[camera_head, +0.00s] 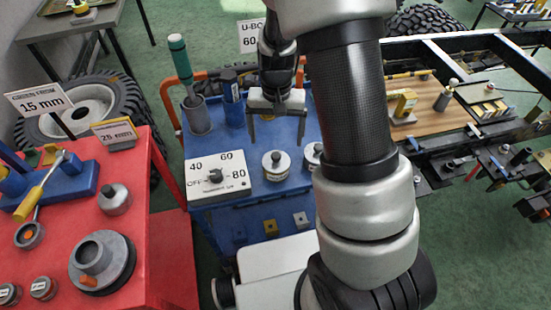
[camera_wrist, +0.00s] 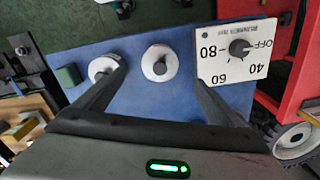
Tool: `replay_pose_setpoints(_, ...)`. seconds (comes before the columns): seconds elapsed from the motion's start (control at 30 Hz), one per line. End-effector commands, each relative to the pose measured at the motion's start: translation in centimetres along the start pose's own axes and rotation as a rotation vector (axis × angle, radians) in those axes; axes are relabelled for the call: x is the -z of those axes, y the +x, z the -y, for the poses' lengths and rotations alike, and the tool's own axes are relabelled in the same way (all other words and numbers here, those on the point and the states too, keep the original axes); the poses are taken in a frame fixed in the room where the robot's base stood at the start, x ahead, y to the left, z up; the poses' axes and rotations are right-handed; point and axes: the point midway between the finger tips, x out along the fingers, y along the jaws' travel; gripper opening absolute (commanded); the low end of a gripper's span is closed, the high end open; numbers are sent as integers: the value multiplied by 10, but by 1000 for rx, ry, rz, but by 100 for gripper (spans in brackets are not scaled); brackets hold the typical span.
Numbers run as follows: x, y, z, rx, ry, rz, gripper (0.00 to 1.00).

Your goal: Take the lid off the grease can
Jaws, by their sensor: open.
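In the head view one can (camera_head: 276,165) is right of the white dial box and the other can (camera_head: 312,156) is partly hidden behind my arm. I cannot read which is the grease can. My gripper (camera_head: 277,142) is open and empty above the cart, behind the first can in the head view. In the wrist view, my gripper (camera_wrist: 161,78) spreads its fingers on either side of one can (camera_wrist: 160,64); its left fingertip overlaps the other can (camera_wrist: 103,68). Both lids appear on.
The dial box (camera_head: 222,177) sits close to the cans. A grey cup (camera_head: 198,116) and a blue cylinder (camera_head: 233,103) stand at the cart's back left. A red cart (camera_head: 165,230) at left holds another knobbed can (camera_head: 115,198). A wooden board (camera_head: 430,120) lies at right.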

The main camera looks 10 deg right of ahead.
Motion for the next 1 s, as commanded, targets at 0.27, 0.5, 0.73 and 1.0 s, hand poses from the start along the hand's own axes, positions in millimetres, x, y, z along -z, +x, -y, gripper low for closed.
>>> replay_pose_setpoints(0.27, 0, 42, 0, 0, -1, 1, 89)
replay_pose_setpoints(0.5, 0, 63, -1, -1, 0, 4, 89)
replay_pose_setpoints(0.73, 2, 93, 0, 0, -1, 2, 89)
replay_pose_setpoints(1.0, 3, 96, 0, 1, -1, 0, 89)
